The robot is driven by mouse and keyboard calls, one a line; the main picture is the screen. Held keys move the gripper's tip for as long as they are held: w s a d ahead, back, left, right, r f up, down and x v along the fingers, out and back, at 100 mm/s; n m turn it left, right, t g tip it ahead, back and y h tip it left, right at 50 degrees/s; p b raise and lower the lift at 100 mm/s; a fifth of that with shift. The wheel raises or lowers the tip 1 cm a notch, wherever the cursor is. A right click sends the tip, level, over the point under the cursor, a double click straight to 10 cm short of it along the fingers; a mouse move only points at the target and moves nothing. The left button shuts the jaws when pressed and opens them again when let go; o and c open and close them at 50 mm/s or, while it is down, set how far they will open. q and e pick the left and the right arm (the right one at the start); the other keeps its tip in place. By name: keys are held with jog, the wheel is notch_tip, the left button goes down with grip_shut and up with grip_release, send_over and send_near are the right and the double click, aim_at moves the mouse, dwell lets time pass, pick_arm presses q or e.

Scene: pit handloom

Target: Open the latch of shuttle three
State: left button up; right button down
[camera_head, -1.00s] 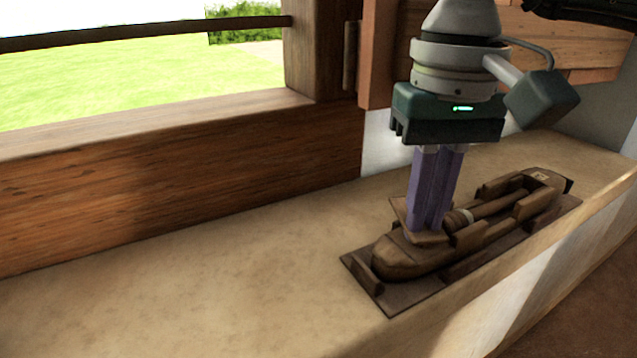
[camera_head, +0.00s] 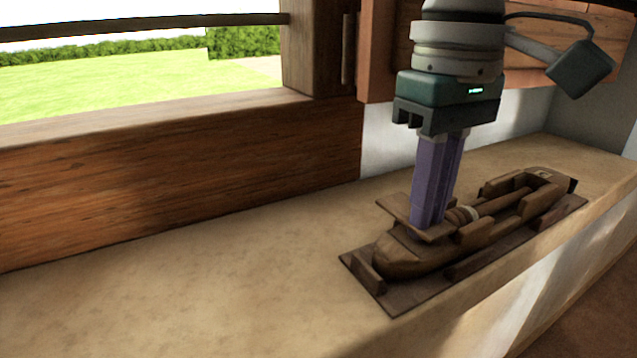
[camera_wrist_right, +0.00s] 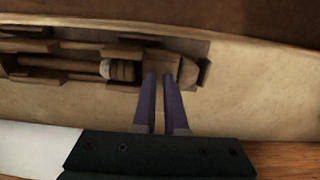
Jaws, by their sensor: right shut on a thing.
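The wooden shuttle (camera_head: 400,262) lies in its dark wooden holder (camera_head: 405,297) on the ledge, and it also shows in the right wrist view (camera_wrist_right: 188,72). A flat wooden latch (camera_head: 394,209) sits raised and tilted near the shuttle's near end. My right gripper (camera_head: 427,218) comes down from above with its purple fingers close together, shut on the latch. The fingers hide part of the latch. In the right wrist view the fingertips (camera_wrist_right: 160,78) reach the shuttle beside the pale-ringed end of the spindle (camera_wrist_right: 122,70). My left gripper is not in view.
The pale ledge (camera_head: 200,290) is clear to the left of the holder. A wooden beam (camera_head: 180,185) and post (camera_head: 322,50) stand behind it, with an opening onto grass. The ledge's front edge drops off at the right.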

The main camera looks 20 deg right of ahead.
jog(key=c, duration=1)
grip_release()
jog(key=shift+o, duration=0.2)
